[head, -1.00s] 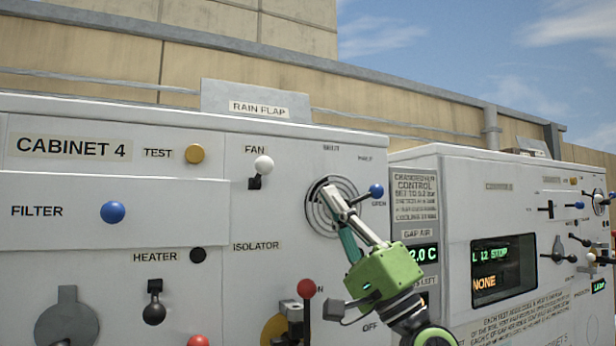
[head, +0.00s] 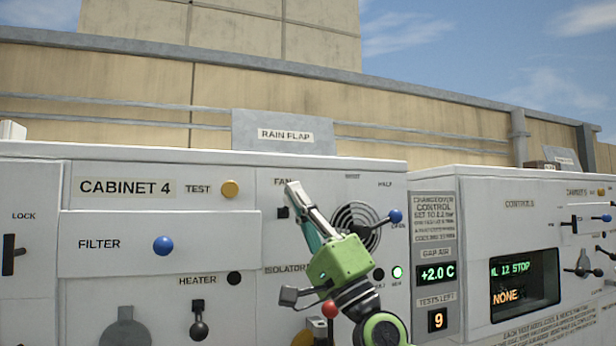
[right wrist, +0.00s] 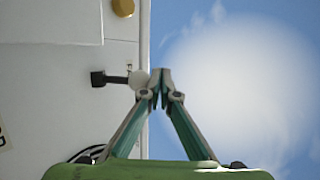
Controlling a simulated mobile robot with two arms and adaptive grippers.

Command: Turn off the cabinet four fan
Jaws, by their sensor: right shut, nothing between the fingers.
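Cabinet 4 (head: 160,215) is the pale panel on the left in the head view. In the right wrist view the fan switch's white ball (right wrist: 139,78) sits on a short stem from the black base. My right gripper (head: 292,187) is shut and empty, with its tips in front of the switch. In the right wrist view, the gripper tips (right wrist: 161,75) are just right of the ball; I cannot tell whether they touch it. My left gripper is not in view.
Close around are the yellow test button (head: 230,188), the round grille (head: 356,225) with a blue-knobbed lever (head: 395,216), and the red isolator knob (head: 329,309). A control cabinet (head: 470,190) stands to the right. Open air lies in front.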

